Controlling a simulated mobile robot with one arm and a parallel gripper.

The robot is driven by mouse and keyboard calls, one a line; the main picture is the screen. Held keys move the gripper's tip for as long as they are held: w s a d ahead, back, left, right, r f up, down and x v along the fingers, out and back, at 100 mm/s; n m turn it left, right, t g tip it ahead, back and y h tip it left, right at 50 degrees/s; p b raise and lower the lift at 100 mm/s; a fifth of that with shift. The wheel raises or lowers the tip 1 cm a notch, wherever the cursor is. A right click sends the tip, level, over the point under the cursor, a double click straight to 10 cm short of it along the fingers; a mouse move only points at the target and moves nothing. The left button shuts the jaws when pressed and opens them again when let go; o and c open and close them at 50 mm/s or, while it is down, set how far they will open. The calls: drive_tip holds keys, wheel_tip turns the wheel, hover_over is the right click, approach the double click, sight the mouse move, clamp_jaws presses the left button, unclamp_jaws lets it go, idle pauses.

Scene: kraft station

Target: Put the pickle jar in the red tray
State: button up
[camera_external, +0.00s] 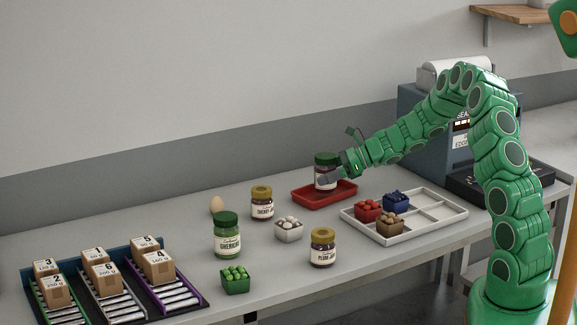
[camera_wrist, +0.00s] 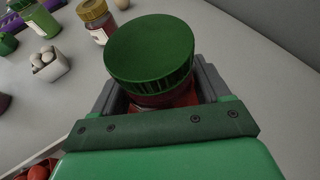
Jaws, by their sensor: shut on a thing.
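My gripper (camera_external: 335,174) is shut on a jar with a dark green lid, dark red contents and a white label (camera_external: 325,172). In the wrist view its lid (camera_wrist: 150,48) fills the space between the jaws. The held jar is upright, over the back part of the red tray (camera_external: 335,197). I cannot tell whether its base touches the tray floor. Its label is too small to read. Another green-lidded jar (camera_external: 227,238), labelled like gherkins with green contents, stands on the table at the front left, away from my gripper.
Two gold-lidded jars (camera_external: 262,204) (camera_external: 322,249), an egg (camera_external: 217,205), a white box (camera_external: 288,230) and a green box (camera_external: 235,281) stand left and in front. A white divided tray (camera_external: 440,222) holds small boxes at right. Racks with cartons (camera_external: 102,273) stand far left.

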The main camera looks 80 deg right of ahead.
drive_tip(key=shift+f, duration=0.8)
drive_tip(key=shift+f, duration=0.1)
drive_tip(key=o, duration=1.6)
drive_tip(key=shift+f, duration=0.1)
drive_tip(key=shift+c, duration=0.2)
drive_tip(key=shift+s+r, duration=0.1)
drive_tip(key=shift+r, duration=0.1)
drive_tip(key=v, duration=0.7)
drive_tip(key=shift+s, duration=0.15)
